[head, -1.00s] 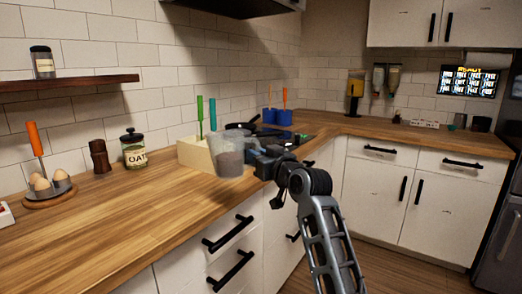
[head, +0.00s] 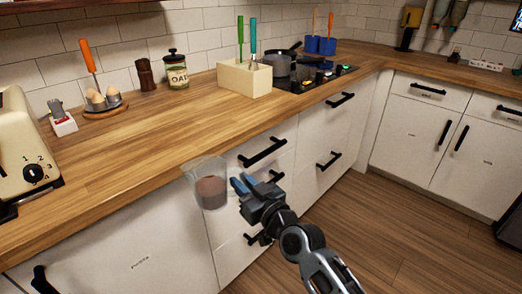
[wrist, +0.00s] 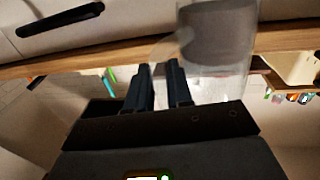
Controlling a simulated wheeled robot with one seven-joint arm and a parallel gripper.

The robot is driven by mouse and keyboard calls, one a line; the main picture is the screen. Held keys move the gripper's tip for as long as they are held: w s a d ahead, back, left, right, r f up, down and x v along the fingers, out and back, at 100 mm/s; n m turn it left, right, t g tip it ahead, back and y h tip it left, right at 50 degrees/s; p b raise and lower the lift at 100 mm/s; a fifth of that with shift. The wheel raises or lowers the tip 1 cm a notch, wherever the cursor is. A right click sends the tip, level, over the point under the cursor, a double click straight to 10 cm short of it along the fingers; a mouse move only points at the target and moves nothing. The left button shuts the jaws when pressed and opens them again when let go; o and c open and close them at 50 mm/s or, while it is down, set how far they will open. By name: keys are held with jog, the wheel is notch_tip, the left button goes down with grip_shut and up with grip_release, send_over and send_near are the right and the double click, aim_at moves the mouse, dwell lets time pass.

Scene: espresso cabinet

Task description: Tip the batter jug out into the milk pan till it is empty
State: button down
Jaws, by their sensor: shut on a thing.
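My gripper (head: 238,185) is shut on the clear batter jug (head: 209,188), in front of the counter's front edge. The jug looks about upright, with brownish batter (head: 211,191) in its lower part. In the wrist view the jug (wrist: 217,60) stands beside the dark fingers (wrist: 158,85), and the picture appears upside down. Dark pans (head: 283,64) sit on the black hob (head: 302,82) beyond the cream box; I cannot tell which one is the milk pan. The jug is well apart from them.
A cream box (head: 242,80) with green and teal handled tools stands left of the hob. An oat jar (head: 176,72), an egg holder (head: 104,103) and a toaster (head: 22,155) line the counter. The wooden counter's (head: 140,135) middle is clear. Drawer handles (head: 262,152) stick out below.

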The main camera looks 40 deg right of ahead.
jog(key=s+a+f+n+y, duration=0.1)
jog(key=s+a+f+y, duration=0.1)
jog(key=a+f, duration=1)
jog(key=shift+s+f+n+y, duration=0.15)
jog(key=shift+s+n+y, duration=0.05)
jog(key=shift+n+y, duration=0.1)
jog(key=shift+d, duration=0.1)
